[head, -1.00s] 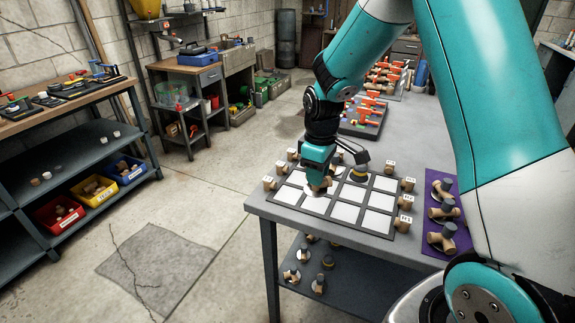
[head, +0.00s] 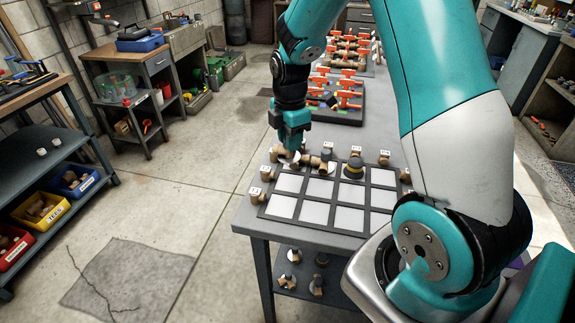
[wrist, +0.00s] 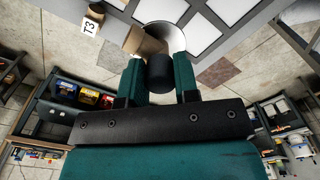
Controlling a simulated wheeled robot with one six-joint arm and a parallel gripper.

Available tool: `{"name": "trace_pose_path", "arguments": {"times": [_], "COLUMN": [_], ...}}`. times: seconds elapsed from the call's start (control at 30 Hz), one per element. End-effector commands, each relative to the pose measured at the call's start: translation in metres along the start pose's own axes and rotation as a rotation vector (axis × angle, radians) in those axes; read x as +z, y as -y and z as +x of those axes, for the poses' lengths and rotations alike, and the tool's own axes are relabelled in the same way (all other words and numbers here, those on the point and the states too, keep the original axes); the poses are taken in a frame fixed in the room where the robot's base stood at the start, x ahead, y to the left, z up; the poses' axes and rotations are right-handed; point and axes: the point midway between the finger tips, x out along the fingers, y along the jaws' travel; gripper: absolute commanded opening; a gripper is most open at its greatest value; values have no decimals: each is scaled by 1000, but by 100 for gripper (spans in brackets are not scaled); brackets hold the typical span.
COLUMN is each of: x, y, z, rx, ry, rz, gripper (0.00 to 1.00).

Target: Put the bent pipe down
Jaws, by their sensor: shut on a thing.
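Whether the pipe touches the bench is unclear. The grid board (head: 300,212) has a dark frame and white cells; the cells in front of the gripper look empty.
Small labelled wooden blocks (head: 256,195) edge the board. Orange-handled valves (head: 347,88) stand behind. The bench's left edge is near.

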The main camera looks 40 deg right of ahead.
Motion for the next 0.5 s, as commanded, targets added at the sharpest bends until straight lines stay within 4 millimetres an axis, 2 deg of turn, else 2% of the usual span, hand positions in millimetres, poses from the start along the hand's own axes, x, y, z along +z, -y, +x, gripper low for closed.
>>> {"name": "trace_pose_path", "arguments": {"times": [0.03,0.13,0.37,0.5], "x": [0,-1,-2,-2], "y": [1,1,0,0], "z": [14,34,57,78], "rx": [-6,-4,-1,-3], "ry": [0,0,0,0], "rz": [0,0,-2,-3], "gripper": [0,0,0,0]}}
